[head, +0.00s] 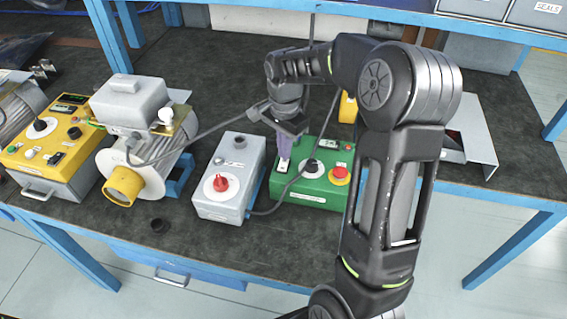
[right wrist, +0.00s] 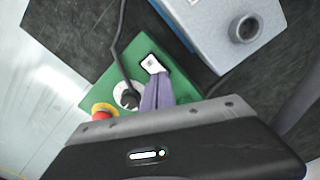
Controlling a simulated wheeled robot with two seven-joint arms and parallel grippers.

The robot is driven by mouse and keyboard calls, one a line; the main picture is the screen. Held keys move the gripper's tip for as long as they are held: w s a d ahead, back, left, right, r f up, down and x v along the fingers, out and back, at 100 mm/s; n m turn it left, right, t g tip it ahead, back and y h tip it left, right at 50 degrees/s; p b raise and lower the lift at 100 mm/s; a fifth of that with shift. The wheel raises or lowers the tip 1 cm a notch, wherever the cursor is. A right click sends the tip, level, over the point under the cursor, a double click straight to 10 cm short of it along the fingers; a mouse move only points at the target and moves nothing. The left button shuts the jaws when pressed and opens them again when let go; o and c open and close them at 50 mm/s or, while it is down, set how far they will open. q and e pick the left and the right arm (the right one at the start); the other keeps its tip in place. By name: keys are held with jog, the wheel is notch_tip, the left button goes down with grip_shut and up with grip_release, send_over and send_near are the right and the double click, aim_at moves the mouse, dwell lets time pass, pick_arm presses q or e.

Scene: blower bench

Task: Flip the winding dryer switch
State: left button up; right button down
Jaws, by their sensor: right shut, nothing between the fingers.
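The green control box (head: 318,190) stands on the bench with a small switch in a white plate (head: 283,167), a black knob and a red button on yellow. No label reading winding dryer is legible. My right gripper (head: 284,157) is shut and empty, pointing down over the switch end of this box. In the right wrist view, the purple-grey fingertips (right wrist: 154,78) are just beside the switch plate (right wrist: 152,63). I cannot tell whether they touch it. My left gripper is not in view.
A grey box (head: 234,186) with a red knob stands left of the green box. A motor with a yellow end (head: 123,186) and a yellow control box (head: 58,150) are further left. A dark cable (head: 295,183) crosses the green box. A blue shelf edge (head: 400,15) is behind.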

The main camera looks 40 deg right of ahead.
jog(key=shift+f+b, duration=0.55)
jog(key=shift+f, duration=0.35)
jog(key=shift+r, duration=0.1)
jog(key=shift+r+p, duration=2.6)
jog(key=shift+r, duration=0.85)
